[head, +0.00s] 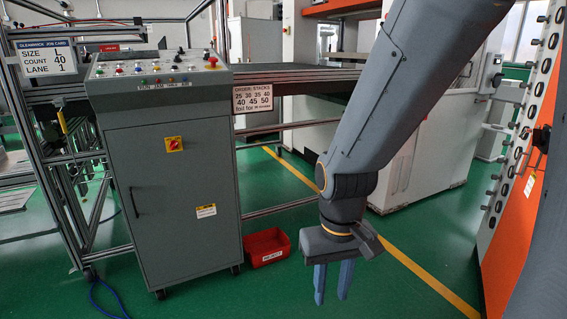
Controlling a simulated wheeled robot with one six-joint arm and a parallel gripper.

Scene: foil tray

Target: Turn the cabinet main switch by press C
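The grey cabinet (168,235) stands at the left of the head view, with a sloped control panel on top. Its main switch (174,144) is a red rotary knob on a yellow plate on the upper front. The angle of the knob is too small to read surely. My gripper (332,298) hangs right of the cabinet with its blue fingers pointing down. A gap shows between the fingers; they are open and empty. The gripper is well apart from the switch. I see no label reading press C.
A red bin (267,248) sits on the floor right of the cabinet. A job card sign (48,61) hangs at the upper left. An order sign (253,98) hangs beside the panel. An orange machine (515,220) stands at the right. Green floor is clear before the bin.

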